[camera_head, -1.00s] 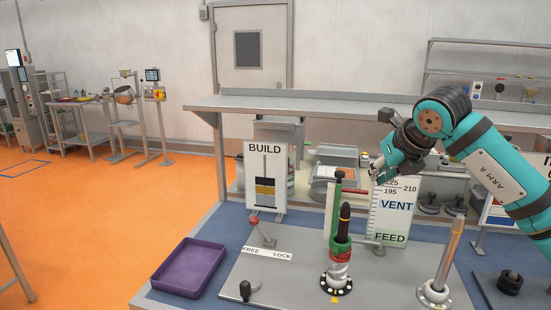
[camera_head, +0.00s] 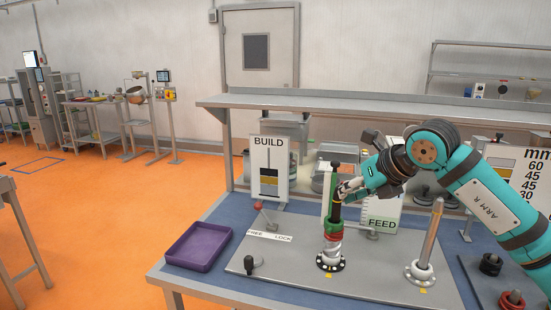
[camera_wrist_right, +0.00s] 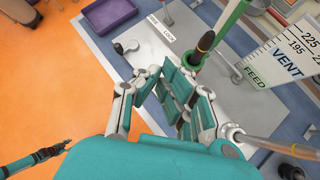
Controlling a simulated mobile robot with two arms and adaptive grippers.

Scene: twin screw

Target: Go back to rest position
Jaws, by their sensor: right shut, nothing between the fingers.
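My right gripper (camera_head: 345,192) is shut and empty in the head view. It is close to the dark-tipped top of the left screw post (camera_head: 333,248), which carries white, red and green pieces; contact cannot be told. In the wrist view, my right gripper (camera_wrist_right: 180,95) has its fingers together, with the post's dark tip (camera_wrist_right: 206,41) beyond them. A teal and black part, apparently my left gripper (camera_wrist_right: 40,157), shows at the lower left; its jaws are too small to read. It is not in the head view.
A bare shaft (camera_head: 432,235) stands right of the screw post on the grey plate (camera_head: 300,280). A purple tray (camera_head: 198,246) lies to the left. BUILD (camera_head: 269,170) and FEED (camera_head: 385,221) signs stand behind. A red-knobbed lever (camera_head: 258,206) is near the tray. The orange floor at left has free room.

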